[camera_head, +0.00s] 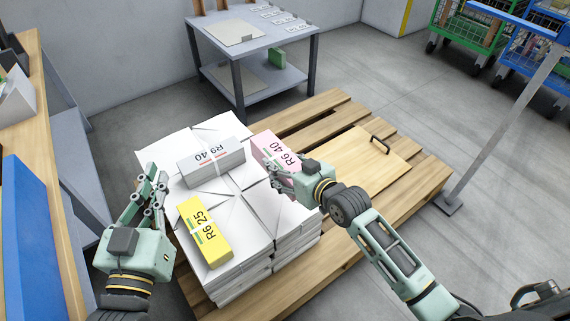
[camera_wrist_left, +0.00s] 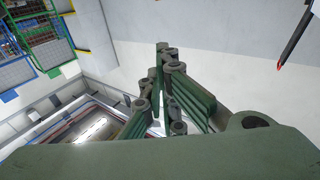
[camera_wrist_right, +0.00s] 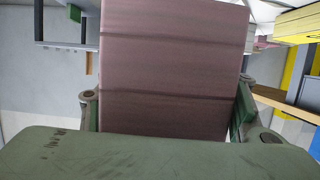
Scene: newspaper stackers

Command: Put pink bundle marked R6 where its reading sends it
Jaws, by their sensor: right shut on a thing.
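The pink bundle (camera_head: 272,149), marked R6 40, is at the right side of the white paper stack (camera_head: 211,272). My right gripper (camera_head: 285,178) is shut on it. Its pink-brown face fills the middle of the right wrist view (camera_wrist_right: 172,70), between the two fingers. I cannot tell whether the bundle still touches the stack. My left gripper (camera_head: 152,188) is beside the left edge of the stack, empty. Its fingers come together in the left wrist view (camera_wrist_left: 165,60).
A whitish bundle marked R9 40 (camera_head: 202,169) and a yellow bundle marked R6 25 (camera_head: 196,232) lie on the stack. A wooden pallet (camera_head: 312,107) holds a board with a handle (camera_head: 364,155). A grey table (camera_head: 222,54) stands behind. Green (camera_head: 461,30) and blue wire carts (camera_head: 518,68) stand back right.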

